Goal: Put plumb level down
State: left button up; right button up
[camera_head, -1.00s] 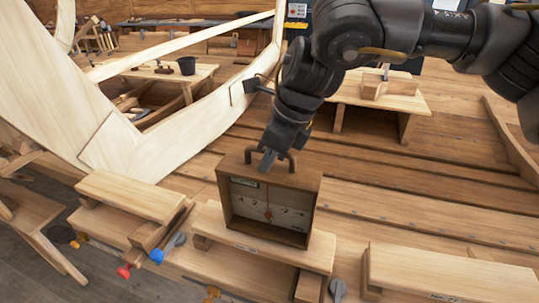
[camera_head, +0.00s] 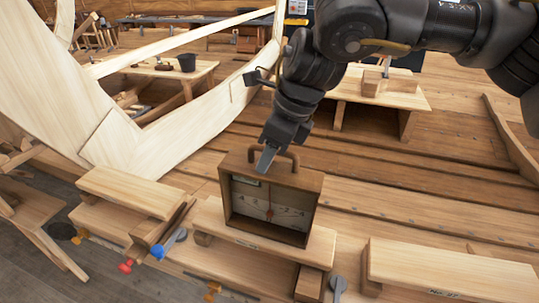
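The plumb level (camera_head: 270,228) is a brown wooden box with a pale dial face, a red needle mark and a dark carrying handle on top. It stands upright on a low wooden bench (camera_head: 215,220) in the middle of the head view. My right gripper (camera_head: 265,160) reaches down from above to the handle, and its finger overlaps the handle and the top edge of the box. Only one finger shows clearly, so I cannot tell whether it is open or shut around the handle. My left gripper is not in view.
Similar low benches stand at left (camera_head: 130,192) and right (camera_head: 450,270). Tools with red and blue ends (camera_head: 157,251) lie between the left and middle benches. A pale curved hull timber (camera_head: 180,135) runs behind. A table with a dark bucket (camera_head: 187,63) stands farther back.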

jog(key=b+v, duration=0.1)
jog(key=v, duration=1)
jog(key=shift+d+r+b, duration=0.15)
jog(key=shift+r+b, duration=0.05)
jog(key=shift+b, duration=0.2)
